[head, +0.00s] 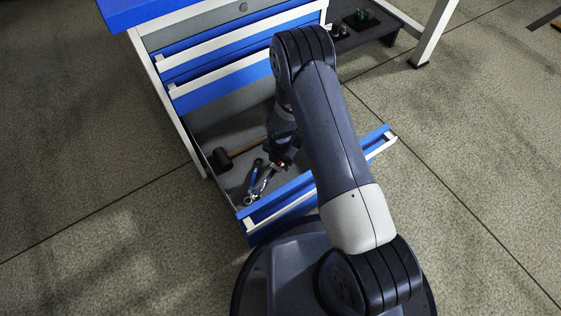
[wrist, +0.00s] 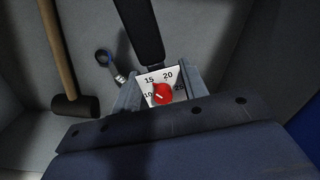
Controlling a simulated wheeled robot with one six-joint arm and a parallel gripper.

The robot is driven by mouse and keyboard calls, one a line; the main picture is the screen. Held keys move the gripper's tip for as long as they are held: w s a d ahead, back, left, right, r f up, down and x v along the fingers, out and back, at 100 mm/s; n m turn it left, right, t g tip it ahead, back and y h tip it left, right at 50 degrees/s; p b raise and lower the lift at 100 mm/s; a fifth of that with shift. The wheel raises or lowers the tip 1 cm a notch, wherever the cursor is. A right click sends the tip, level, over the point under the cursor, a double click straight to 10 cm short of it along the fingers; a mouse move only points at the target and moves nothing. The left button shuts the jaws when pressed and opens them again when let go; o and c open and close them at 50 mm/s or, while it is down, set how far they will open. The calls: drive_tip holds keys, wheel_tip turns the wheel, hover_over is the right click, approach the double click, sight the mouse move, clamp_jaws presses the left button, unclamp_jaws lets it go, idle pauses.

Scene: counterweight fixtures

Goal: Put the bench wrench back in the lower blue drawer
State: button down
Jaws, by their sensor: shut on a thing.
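The lower blue drawer (head: 275,207) is pulled open in the head view, its grey floor showing. My gripper (head: 277,164) is down inside the drawer area. In the wrist view my gripper (wrist: 160,90) is shut on what appears to be the bench wrench (wrist: 141,28), a tool with a black handle and a white numbered dial with a red knob. The handle runs away from the jaws toward the top of the view. My arm hides most of the wrench in the head view. I cannot tell whether it touches the drawer floor.
A mallet (head: 221,159) with a wooden handle lies at the drawer's left. A blue-and-chrome tool (head: 258,183) lies near the front, close to my gripper. The closed upper drawers (head: 225,72) stand above the open one. A black shelf (head: 365,32) is at the upper right.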

drive_tip(key=shift+f+b, duration=1.65)
drive_tip(key=shift+f, duration=1.4)
drive_tip(key=shift+f+b, duration=0.55)
drive_tip(key=shift+f, duration=0.05)
drive_tip(key=c, duration=0.7)
unclamp_jaws()
wheel_tip(320, 180, up, 11)
drive_tip(key=p, duration=0.4)
